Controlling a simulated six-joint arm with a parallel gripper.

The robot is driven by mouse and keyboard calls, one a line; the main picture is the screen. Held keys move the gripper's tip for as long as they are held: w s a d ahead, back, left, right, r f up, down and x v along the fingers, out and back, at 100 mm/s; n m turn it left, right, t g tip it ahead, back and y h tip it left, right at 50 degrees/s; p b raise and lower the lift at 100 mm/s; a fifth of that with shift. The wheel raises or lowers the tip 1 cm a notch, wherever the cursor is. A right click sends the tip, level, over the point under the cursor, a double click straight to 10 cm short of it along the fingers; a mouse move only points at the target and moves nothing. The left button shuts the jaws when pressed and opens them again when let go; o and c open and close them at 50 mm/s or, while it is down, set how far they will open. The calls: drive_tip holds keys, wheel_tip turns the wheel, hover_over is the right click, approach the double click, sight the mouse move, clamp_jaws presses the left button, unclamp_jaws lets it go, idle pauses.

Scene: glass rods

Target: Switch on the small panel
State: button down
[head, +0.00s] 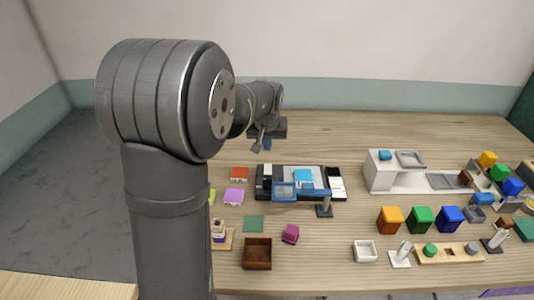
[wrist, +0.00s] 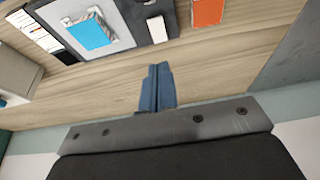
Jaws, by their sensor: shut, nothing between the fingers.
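A dark board (head: 262,192) lies on the table at the centre of the head view. It carries a grey panel with a light-blue square (head: 303,175), a small black-and-white part (head: 268,171) at its left and white strips (head: 336,187) at its right. In the wrist view the blue square (wrist: 88,33) and a small white block on black (wrist: 157,29) show near the top. I cannot tell which part is the small panel or its switch. My gripper (head: 267,145) hangs behind the board's left end, above the table. Its blue fingers (wrist: 157,88) are shut and empty, apart from the board.
A blue-framed stand (head: 300,192) reaches over the board's front. An orange-red block (head: 239,174) and a purple block (head: 234,197) lie left of the board. A white unit (head: 383,173) stands to the right. Coloured bins (head: 420,219) are at front right. Bare table lies behind the board.

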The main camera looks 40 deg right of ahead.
sight(267, 166)
drive_tip(key=shift+v, duration=1.05)
drive_tip(key=shift+w+d+r, duration=0.2)
drive_tip(key=shift+w+d, duration=0.3)
drive_tip(key=x, duration=1.4)
drive_tip(key=shift+s+a+f, duration=0.1)
drive_tip(key=shift+s+a, duration=0.15)
